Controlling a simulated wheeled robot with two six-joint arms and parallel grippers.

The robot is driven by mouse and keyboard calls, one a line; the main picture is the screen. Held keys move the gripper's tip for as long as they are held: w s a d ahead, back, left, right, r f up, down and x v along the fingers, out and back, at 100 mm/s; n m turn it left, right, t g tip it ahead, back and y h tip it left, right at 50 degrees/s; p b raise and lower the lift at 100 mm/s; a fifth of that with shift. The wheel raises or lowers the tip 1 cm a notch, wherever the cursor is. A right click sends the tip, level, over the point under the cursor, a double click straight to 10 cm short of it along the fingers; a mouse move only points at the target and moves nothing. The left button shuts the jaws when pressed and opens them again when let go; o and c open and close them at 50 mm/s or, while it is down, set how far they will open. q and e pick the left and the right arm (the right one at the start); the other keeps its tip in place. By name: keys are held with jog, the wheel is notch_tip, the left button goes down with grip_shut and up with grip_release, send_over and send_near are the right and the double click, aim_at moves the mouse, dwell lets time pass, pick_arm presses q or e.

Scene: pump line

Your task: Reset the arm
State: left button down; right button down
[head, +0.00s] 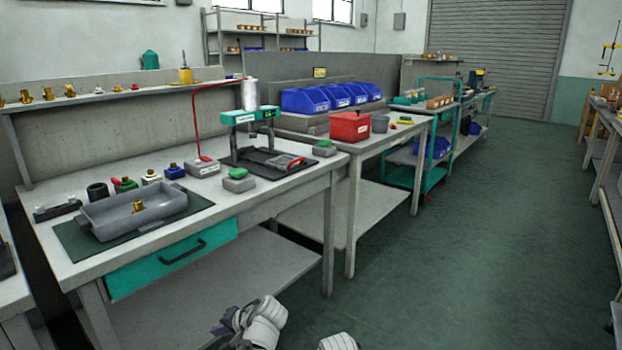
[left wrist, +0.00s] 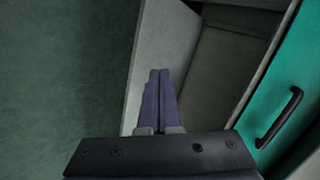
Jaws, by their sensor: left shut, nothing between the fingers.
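My left gripper (head: 224,328) is low at the bottom of the head view, in front of the workbench (head: 290,195) and below its top. In the left wrist view its two purple fingers (left wrist: 158,98) lie side by side, shut and empty. Behind them are the bench's lower shelf and the green floor. The teal drawer (left wrist: 285,95) with its black handle is to the right in that view, apart from the fingers. My right gripper is not in view; only a white piece of mine shows at the bottom edge of the head view.
On the bench stand a grey tray (head: 105,222) holding a brass part (head: 138,207), a green-topped press (head: 248,117) and several small fittings. A second table with a red box (head: 349,127) and blue bins (head: 305,101) stands beyond. The floor (head: 450,260) to the right is clear.

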pick_arm(q)
jog(key=s+d+f+n+g+h, duration=0.3)
jog(key=s+d+f+h, duration=0.45)
jog(key=s, duration=0.35)
jog(key=s+d+r+m+g+p, duration=0.2)
jog(key=s+d+m, duration=0.3)
jog(key=d, duration=0.7)
notch_tip(320, 180, up, 38)
jog(key=n+p, duration=0.1)
jog(key=p, duration=3.6)
jog(key=shift+s+a+f+p, duration=0.15)
jog(key=shift+s+f+p, duration=0.15)
jog(key=shift+s, duration=0.15)
jog(key=c, duration=1.5)
grip_release()
